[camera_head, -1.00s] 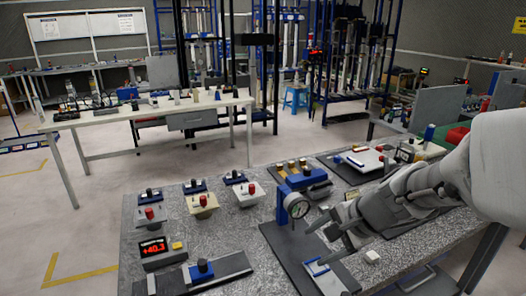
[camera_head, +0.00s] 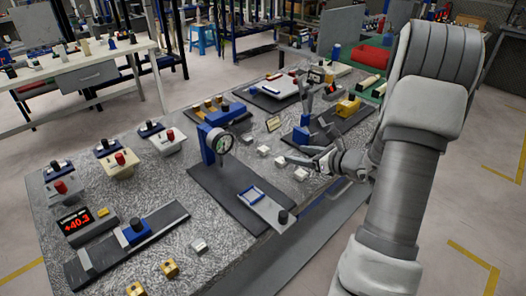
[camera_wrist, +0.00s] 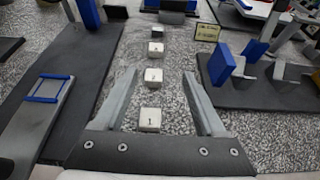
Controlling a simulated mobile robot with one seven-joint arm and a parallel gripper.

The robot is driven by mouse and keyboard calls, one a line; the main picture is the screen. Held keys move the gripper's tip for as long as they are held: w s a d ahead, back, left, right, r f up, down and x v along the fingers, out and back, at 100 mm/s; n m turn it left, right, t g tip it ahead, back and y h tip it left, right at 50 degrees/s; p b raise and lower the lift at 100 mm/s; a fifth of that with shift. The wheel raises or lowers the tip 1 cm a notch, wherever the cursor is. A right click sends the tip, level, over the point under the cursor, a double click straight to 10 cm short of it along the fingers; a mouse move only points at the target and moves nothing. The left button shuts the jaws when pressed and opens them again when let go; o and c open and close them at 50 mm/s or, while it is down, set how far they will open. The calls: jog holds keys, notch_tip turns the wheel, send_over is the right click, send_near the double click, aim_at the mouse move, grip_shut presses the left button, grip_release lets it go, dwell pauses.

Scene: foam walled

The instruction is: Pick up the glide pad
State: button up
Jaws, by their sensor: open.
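No part is labelled as a glide pad; small pale numbered blocks are the likeliest match. In the wrist view, block 1 (camera_wrist: 150,119) lies between my finger bases, block 2 (camera_wrist: 153,77) near fingertip level, and block 3 (camera_wrist: 156,49) beyond. In the head view a row of pale blocks (camera_head: 281,162) lies on the speckled bench (camera_head: 165,190), and a separate pale block (camera_head: 199,246) lies nearer the front. My gripper (camera_head: 300,154) is open and empty above the row; it also shows in the wrist view (camera_wrist: 159,74). Its height above the blocks is hard to tell.
A dial gauge stand (camera_head: 208,145) on a dark base is left of the row, with a blue-framed plate (camera_head: 252,194) beside it. A blue fixture (camera_wrist: 220,63) on a dark plate stands right of the row. A small sign (camera_head: 273,124) stands behind it.

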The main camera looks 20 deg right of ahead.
send_near(266, 150)
jog(key=x, duration=0.4)
jog(key=shift+w+d, duration=0.3)
jog(key=shift+d, duration=0.05)
jog(key=shift+a+b+x, duration=0.2)
jog(key=shift+b+x, duration=0.05)
jog(key=shift+x, duration=1.05)
jog(key=shift+a+b+x, duration=0.2)
jog(key=shift+x, duration=1.1)
jog(key=shift+s, duration=0.2)
grip_shut()
